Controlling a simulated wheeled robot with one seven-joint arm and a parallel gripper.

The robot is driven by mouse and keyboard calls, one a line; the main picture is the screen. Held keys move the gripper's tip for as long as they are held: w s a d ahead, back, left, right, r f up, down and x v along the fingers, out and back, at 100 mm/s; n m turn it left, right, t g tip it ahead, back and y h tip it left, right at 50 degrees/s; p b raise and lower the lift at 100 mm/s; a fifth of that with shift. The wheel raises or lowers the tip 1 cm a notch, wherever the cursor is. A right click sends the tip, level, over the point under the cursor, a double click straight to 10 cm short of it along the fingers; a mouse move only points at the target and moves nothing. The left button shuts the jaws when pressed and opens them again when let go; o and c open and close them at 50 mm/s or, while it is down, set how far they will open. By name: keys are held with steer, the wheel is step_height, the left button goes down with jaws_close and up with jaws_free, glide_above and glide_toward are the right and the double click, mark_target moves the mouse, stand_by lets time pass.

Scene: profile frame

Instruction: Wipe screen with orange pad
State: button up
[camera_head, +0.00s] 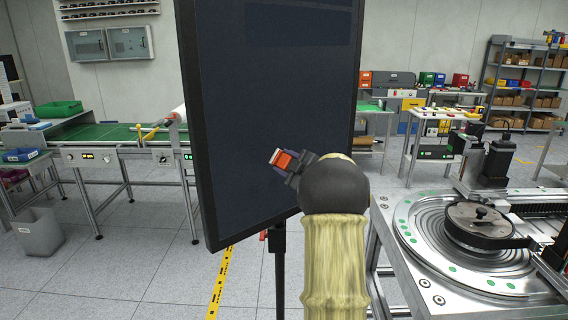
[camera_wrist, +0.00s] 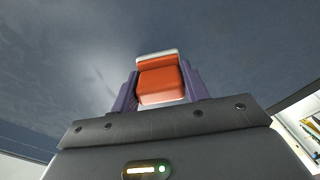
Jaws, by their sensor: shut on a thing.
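The screen (camera_head: 235,130) is a large dark upright panel with a black frame on a stand, in the middle of the head view. A slightly lighter band runs across its top part. It fills most of the wrist view (camera_wrist: 60,70). My gripper (camera_head: 283,164) is in front of the screen's right half, shut on the orange pad (camera_head: 282,160). In the wrist view the orange pad (camera_wrist: 160,82) sits between the two purple-grey fingers, its pale edge toward the screen. I cannot tell whether the pad touches the screen.
A round metal machine table (camera_head: 470,240) stands close at the right. A green-topped workbench (camera_head: 90,135) and a grey bin (camera_head: 38,232) are at the left. Shelves (camera_head: 525,85) stand at the back right. Yellow-black tape (camera_head: 219,285) marks the floor below the screen.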

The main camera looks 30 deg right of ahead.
steer(key=d, duration=0.1)
steer(key=d+p, duration=0.1)
steer(key=d, duration=0.1)
steer(key=shift+w+d, duration=0.1)
steer(key=shift+w, duration=0.2)
steer(key=s+b, duration=0.1)
steer(key=s, duration=0.5)
steer(key=shift+d, duration=0.4)
steer(key=shift+s+b, duration=0.15)
steer(key=shift+b, duration=0.15)
steer(key=s+b, duration=0.1)
steer(key=s, duration=0.1)
steer(key=shift+s, duration=0.35)
stand_by(0.5)
